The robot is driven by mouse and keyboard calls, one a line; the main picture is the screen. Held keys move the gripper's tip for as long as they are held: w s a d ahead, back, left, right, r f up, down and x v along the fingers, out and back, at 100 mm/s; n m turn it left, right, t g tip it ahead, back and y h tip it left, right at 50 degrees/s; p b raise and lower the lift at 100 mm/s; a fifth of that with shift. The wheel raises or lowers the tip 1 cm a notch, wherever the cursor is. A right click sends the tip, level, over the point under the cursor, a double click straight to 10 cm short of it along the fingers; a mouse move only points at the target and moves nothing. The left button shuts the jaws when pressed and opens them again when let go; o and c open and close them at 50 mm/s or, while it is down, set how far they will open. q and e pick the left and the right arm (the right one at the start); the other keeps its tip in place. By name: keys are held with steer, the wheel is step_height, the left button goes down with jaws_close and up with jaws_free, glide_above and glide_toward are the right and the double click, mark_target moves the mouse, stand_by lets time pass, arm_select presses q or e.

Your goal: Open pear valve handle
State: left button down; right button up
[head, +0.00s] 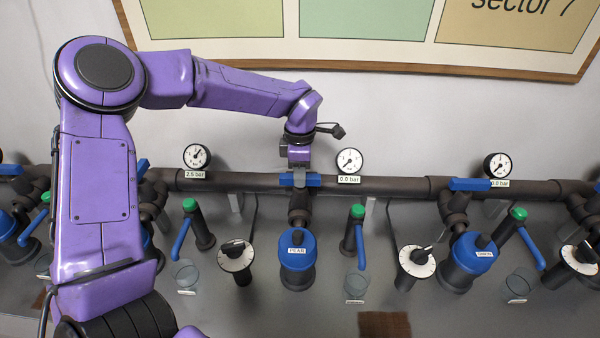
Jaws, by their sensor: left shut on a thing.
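The pear valve handle (313,180) is a blue bar on the dark pipe, above the blue canister labelled PEAR (297,250). It lies roughly along the pipe, left to right. My left gripper (299,172) is directly over the handle and shut on it. The fingertips and part of the handle are hidden by the gripper body. My right gripper is not in the picture.
A gauge reading 2.5 bar (197,157) is left of the handle, and a 0.0 bar gauge (349,161) is close on its right. Green-topped taps with blue levers (358,232) and dials (235,257) stand in front. A second blue handle (470,184) is further right.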

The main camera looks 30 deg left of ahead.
arm_select(q)
steer(key=shift+n, duration=0.3)
steer(key=n, duration=0.3)
steer(key=shift+n+b, duration=0.3)
steer(key=shift+n, duration=0.1)
steer(key=n+b, duration=0.1)
steer(key=n, duration=0.3)
steer(key=shift+n, duration=0.3)
steer(key=n+b, duration=0.3)
steer(key=n, duration=0.2)
steer(key=shift+w, duration=0.1)
steer(key=shift+n+b, duration=1)
steer(key=shift+n, duration=0.9)
steer(key=shift+r, duration=0.15)
steer(key=c, duration=1)
jaws_free()
steer(key=shift+o, duration=0.2)
